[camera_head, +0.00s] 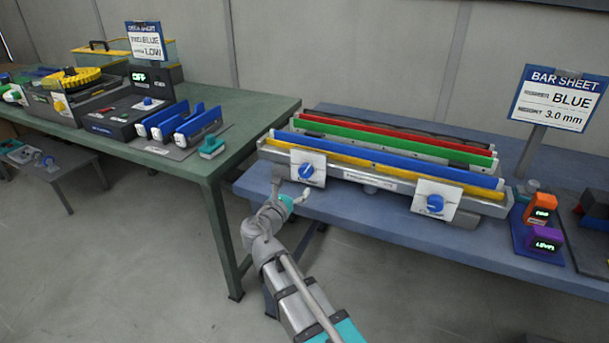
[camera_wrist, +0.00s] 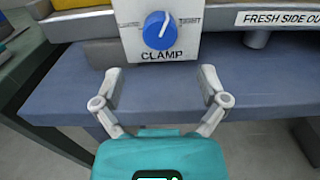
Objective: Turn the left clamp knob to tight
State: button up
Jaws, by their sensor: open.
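The left clamp knob (camera_head: 306,171) is a blue dial on a white plate at the left front of the bar fixture (camera_head: 381,184). In the wrist view the knob (camera_wrist: 158,31) sits above the word CLAMP, with a worn label at its left and one that seems to read TIGHT at its right. Its white mark points up and slightly right. My gripper (camera_wrist: 160,76) is open and empty, its fingertips below and in front of the knob plate, apart from the knob. In the head view my gripper (camera_head: 292,184) is just in front of that plate.
A second blue knob (camera_head: 435,204) is at the right of the fixture. Red, green, blue and yellow bars lie along it. A bar sheet sign (camera_head: 558,100) and orange and purple devices (camera_head: 543,222) stand at the right. A green table (camera_head: 235,135) is close on the left.

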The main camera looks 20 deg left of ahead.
aim_at(303, 173)
jog(key=shift+w+d, duration=0.15)
jog(key=shift+w, duration=1.65)
jog(key=shift+w+d, duration=0.15)
jog(key=shift+w, duration=1.6)
jog(key=c, duration=1.1)
jog(key=shift+c, duration=0.2)
jog(key=shift+m, duration=0.4)
jog(key=m, duration=0.5)
jog(key=shift+a, duration=0.1)
jog(key=m, duration=0.6)
jog(key=shift+r+m, duration=0.15)
jog(key=shift+m, duration=0.15)
